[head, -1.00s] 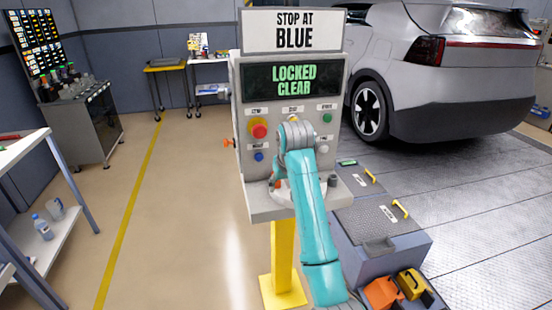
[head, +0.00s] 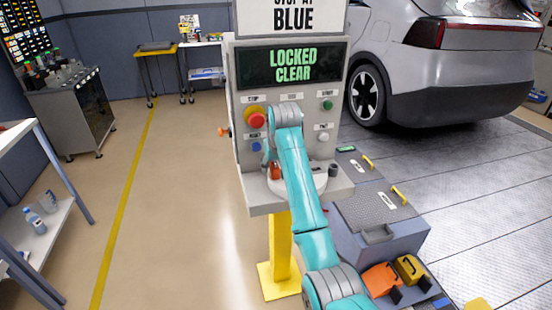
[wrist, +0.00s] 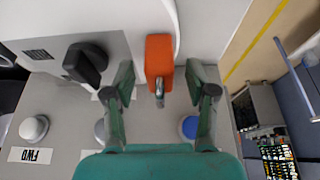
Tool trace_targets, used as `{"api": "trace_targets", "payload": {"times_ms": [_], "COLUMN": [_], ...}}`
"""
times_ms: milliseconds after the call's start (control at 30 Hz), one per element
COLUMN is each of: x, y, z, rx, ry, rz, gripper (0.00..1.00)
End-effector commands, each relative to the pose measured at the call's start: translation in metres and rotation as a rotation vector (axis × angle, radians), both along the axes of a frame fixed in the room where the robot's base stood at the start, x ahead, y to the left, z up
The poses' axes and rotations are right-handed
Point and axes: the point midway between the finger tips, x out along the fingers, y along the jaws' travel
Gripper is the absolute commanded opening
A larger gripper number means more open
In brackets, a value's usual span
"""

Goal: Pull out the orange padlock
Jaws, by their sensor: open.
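The orange padlock (wrist: 160,55) shows in the wrist view as an upright block with a metal shackle on its near end. It sits between the spread fingers of my gripper (wrist: 160,72), with a gap on each side. My gripper is open and holds nothing. In the head view the padlock (head: 275,171) is a small orange-red patch at the foot of the grey control panel (head: 240,100), partly hidden by my arm. The padlock's far end, and how it is fixed, cannot be made out.
The blue button (wrist: 189,127) lies close to one finger, and a black knob (wrist: 85,62) stands on the other side. A red stop button (head: 256,118) is on the panel near my wrist. Open floor (head: 180,200) lies left of the panel.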

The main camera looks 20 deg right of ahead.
Motion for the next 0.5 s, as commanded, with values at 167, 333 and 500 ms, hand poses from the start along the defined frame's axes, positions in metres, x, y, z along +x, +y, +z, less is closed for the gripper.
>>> {"api": "trace_targets", "payload": {"times_ms": [167, 333, 500], "x": [0.008, 0.011, 0.011], "y": [0.000, 0.000, 0.000], "z": [-0.018, -0.025, -0.026], "rx": [0.000, 0.000, 0.000], "ry": [0.000, -0.001, -0.002], "rz": [0.000, 0.000, 0.000], "gripper": [0.56, 0.56, 0.56]}}
